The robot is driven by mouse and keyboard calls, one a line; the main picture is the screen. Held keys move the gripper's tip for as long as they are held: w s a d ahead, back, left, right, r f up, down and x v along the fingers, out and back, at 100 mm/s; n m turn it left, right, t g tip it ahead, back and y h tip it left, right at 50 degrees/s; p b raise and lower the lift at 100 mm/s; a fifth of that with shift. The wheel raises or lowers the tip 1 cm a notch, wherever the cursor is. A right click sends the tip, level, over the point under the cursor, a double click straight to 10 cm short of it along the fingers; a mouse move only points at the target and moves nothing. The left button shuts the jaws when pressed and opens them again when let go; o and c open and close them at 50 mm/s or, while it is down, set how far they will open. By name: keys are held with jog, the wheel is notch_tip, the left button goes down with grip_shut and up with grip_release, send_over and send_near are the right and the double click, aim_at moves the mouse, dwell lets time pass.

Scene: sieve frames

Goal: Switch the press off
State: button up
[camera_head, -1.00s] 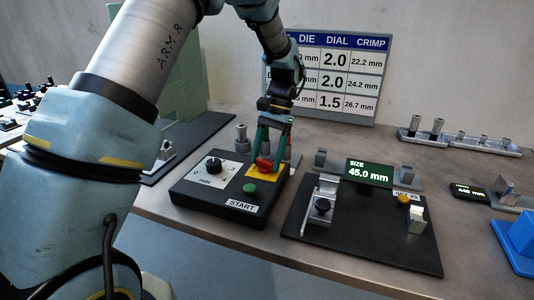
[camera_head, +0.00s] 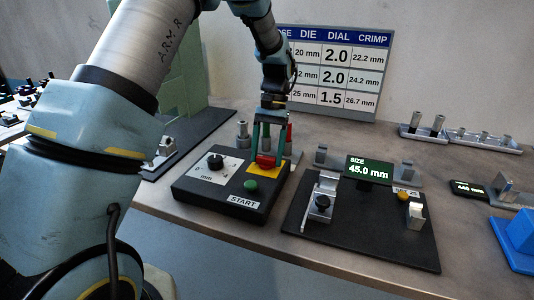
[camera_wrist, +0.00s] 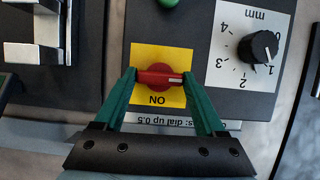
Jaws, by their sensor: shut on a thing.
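The red switch knob (camera_head: 264,161) sits on a yellow plate (camera_head: 257,169) at the back right of the black control box (camera_head: 226,202). In the wrist view the knob (camera_wrist: 157,77) lies crosswise, its white mark pointing right. An "ON" label shows upside down below it; an OFF label is not visible. My gripper (camera_head: 268,158) reaches down from above, its green fingers shut on the two ends of the knob. The green START button (camera_head: 250,186) and the black dial (camera_head: 215,162) are on the same box, apart from the fingers.
A gauge base (camera_head: 365,235) with a "45.0 mm" display (camera_head: 369,170) lies right of the box. Several metal posts stand behind the box, close to my gripper. A wall chart (camera_head: 335,70) hangs behind. A blue block (camera_head: 518,240) is at the far right.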

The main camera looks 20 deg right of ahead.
jog(key=o, duration=1.3)
jog(key=b+v, duration=0.2)
jog(key=v, duration=0.9)
jog(key=shift+b, duration=0.3)
jog(key=shift+f, duration=0.1)
